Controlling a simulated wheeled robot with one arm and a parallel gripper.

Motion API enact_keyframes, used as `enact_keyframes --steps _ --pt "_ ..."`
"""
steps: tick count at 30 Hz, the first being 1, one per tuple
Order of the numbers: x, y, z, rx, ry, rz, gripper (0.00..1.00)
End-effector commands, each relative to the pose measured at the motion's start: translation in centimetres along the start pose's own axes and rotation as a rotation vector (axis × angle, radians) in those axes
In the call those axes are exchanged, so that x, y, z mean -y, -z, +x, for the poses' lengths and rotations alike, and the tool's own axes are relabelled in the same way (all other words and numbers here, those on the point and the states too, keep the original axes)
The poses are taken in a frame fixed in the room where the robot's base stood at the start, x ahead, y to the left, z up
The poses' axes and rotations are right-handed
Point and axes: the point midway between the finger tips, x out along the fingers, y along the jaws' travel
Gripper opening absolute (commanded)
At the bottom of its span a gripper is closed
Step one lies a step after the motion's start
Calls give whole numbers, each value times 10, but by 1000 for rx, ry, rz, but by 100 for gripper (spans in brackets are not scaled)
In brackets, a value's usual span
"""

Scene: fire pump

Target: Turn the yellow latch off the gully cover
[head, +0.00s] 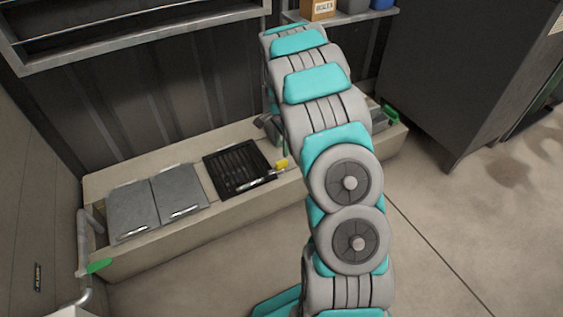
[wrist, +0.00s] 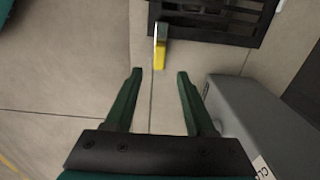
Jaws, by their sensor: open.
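The gully cover (head: 238,168) is a dark slotted grate set in the top of a long pale bench. The yellow latch (head: 282,164) sits at the grate's right edge. In the wrist view the latch (wrist: 159,55) has a yellow end pointing toward my gripper, and its grey end laps the frame of the grate (wrist: 210,14). My gripper (wrist: 160,74) is open and empty. Its two dark green fingers stand either side of the latch's line, with the yellow end just beyond their tips. In the head view my arm hides most of the gripper.
A grey box (wrist: 265,125) with a partly visible label stands close to the right finger in the wrist view. Two grey plates (head: 155,200) lie left of the grate. A green-handled pipe (head: 97,266) is at the bench's left end. A dark cabinet (head: 455,70) stands right.

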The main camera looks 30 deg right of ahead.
Motion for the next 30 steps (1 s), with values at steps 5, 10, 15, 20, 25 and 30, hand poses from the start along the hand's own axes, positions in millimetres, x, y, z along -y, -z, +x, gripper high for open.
enact_keyframes --steps 5,10,15,20,25,30 --pt "-1 -1 16 2 -5 0 55" --pt "-2 -1 42 2 -7 -1 55" --pt "-2 -1 66 2 -6 -2 55" --pt "-2 -1 76 1 -4 -2 55" --pt "-2 -1 76 1 -3 -2 55" --pt "-1 -1 76 1 -3 -3 40"
